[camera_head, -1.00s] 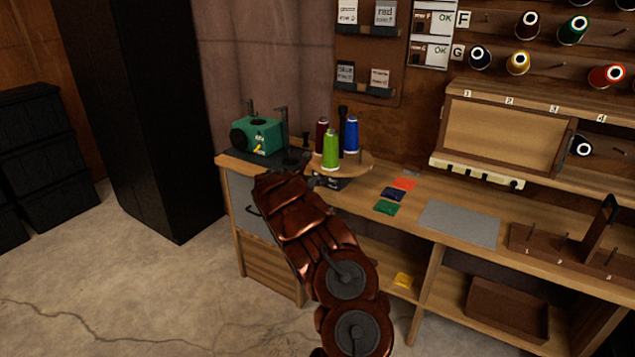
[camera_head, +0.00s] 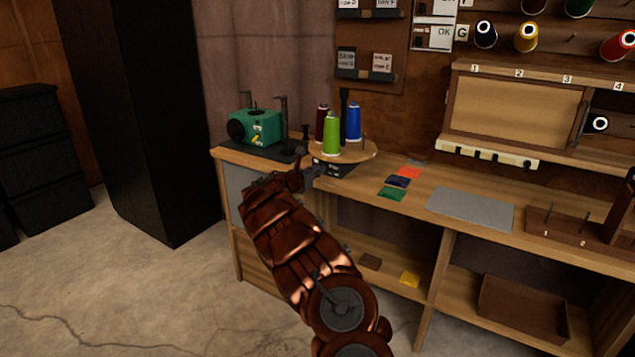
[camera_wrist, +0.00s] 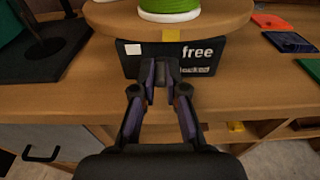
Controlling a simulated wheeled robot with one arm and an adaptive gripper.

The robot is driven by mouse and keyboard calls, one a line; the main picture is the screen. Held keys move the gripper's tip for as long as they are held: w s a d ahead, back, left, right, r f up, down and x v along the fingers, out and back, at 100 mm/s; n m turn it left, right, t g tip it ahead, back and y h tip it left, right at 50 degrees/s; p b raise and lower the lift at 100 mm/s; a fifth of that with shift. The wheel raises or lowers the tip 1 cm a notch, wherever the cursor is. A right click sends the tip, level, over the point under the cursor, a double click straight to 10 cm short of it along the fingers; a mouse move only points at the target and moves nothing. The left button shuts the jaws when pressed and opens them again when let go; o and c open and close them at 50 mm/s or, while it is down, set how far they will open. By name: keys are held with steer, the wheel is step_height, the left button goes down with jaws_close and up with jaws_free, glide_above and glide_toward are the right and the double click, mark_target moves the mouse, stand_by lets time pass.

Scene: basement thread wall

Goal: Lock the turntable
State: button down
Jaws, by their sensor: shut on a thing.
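The turntable (camera_head: 365,153) is a round wooden disc at the left end of the workbench, carrying dark red, green and blue thread cones. Its rim also shows in the wrist view (camera_wrist: 105,17), with a yellow mark at the front. Below is its black base (camera_wrist: 205,70), with a white square at left and the word "free" at right; a lower label is too small to read. My gripper (camera_wrist: 161,80) is at the front of this base, its fingers closed on a small lock part mostly hidden between the fingertips. It also shows in the head view (camera_head: 314,172).
A green machine (camera_head: 257,128) stands left of the turntable on a dark mat. Colored cards (camera_head: 398,182) and a grey mat (camera_head: 470,209) lie to the right. The bench's front edge runs just under my gripper. Spools hang on the wall.

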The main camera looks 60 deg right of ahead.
steer(key=shift+f+h+b, duration=0.85)
steer(key=shift+h+b, duration=0.35)
steer(key=shift+b, duration=3.1)
steer(key=shift+h+b, duration=0.7)
steer(key=shift+b, duration=0.5)
steer(key=c, duration=1.2)
jaws_free()
steer(key=shift+r, duration=0.1)
steer(key=v, duration=1.2)
